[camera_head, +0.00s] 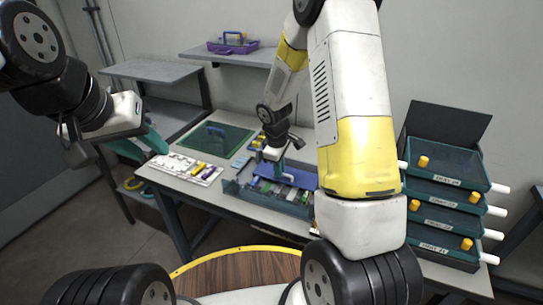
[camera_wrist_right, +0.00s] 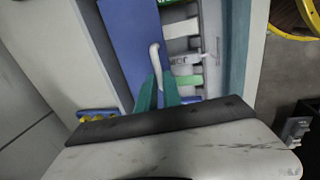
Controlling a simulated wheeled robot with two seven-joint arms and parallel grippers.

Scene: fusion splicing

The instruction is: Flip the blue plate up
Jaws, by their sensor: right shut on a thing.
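The blue plate (camera_head: 267,171) is in the teal-walled tray on the table, below my right gripper (camera_head: 279,166). In the right wrist view, the blue plate (camera_wrist_right: 132,40) fills the upper middle, with a white curved handle (camera_wrist_right: 155,58) by its right edge. The green fingers of my right gripper (camera_wrist_right: 158,88) are close together on the lower end of this handle. I cannot tell how far the plate is tilted. My left gripper (camera_head: 142,146) is raised at the left, well away from the plate, with its teal fingers apart and empty.
The teal tray (camera_head: 235,189) holds several small parts beside the plate. A white holder (camera_head: 187,170) and a green mat (camera_head: 231,136) lie to the left. Stacked teal drawers (camera_head: 445,197) stand at the right. A grey shelf (camera_head: 245,57) hangs behind.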

